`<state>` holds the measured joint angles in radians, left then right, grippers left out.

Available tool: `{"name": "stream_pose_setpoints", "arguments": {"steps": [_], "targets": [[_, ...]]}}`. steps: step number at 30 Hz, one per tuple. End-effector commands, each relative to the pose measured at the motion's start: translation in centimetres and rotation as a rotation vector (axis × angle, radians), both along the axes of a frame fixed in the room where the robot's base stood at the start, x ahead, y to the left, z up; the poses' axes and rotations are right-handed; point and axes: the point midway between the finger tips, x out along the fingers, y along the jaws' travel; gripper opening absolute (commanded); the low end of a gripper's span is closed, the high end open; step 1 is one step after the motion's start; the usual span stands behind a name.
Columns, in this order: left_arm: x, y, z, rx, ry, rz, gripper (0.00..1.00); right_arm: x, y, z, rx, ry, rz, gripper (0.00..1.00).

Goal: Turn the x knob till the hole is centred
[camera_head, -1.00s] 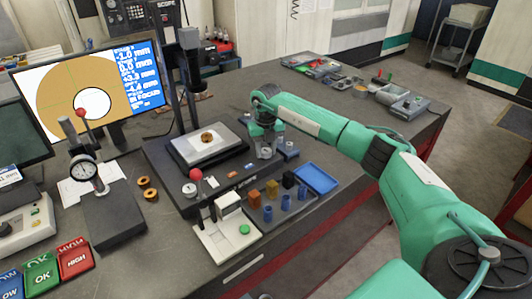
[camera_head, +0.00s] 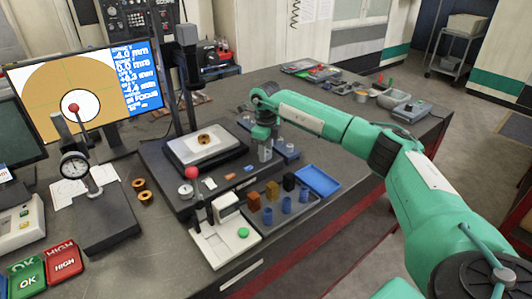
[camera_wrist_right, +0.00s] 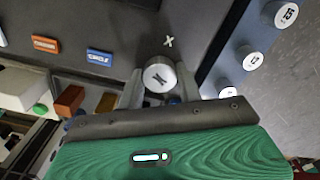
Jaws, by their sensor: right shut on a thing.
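The x knob (camera_wrist_right: 158,75) is a round grey metal knob with a dark mark on its face, beside a white X label. My right gripper (camera_wrist_right: 158,88) is shut on it, one finger on each side. In the head view my right gripper (camera_head: 264,148) is at the right of the stage (camera_head: 207,147). A bronze ring (camera_head: 205,139) lies on the stage's light plate. The monitor (camera_head: 85,92) shows a tan disc with a white hole (camera_head: 85,98) low in the picture. The blue readout (camera_head: 143,78) shows about -4.0 mm on its top line. My left gripper is out of view.
A red-balled lever (camera_head: 191,172) stands before the stage. A blue tray (camera_head: 317,181) and small coloured blocks lie at the front right. A dial gauge stand (camera_head: 100,215) and two bronze rings (camera_head: 142,190) are at left. The bench's back right holds other trays.

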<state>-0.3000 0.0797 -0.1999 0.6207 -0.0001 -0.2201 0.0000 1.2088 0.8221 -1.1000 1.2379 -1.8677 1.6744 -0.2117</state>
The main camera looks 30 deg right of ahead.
Motion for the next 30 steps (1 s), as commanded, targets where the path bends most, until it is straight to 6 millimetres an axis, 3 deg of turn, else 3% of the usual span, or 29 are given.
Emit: {"name": "stream_pose_setpoints", "arguments": {"steps": [20,21,23,24,30], "targets": [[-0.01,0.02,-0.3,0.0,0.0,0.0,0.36,-0.02,0.03,-0.09,0.0,0.001,0.062,0.13],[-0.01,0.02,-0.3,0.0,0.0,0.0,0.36,-0.02,0.03,-0.09,0.0,0.001,0.062,0.41],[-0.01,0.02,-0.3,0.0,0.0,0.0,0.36,-0.02,0.03,-0.08,0.0,0.001,0.061,0.53],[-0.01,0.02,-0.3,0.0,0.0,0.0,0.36,-0.02,0.03,-0.08,0.0,0.001,0.061,0.57],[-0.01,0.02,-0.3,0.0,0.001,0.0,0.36,0.0,0.02,-0.04,0.0,0.0,0.061,0.57]]}}
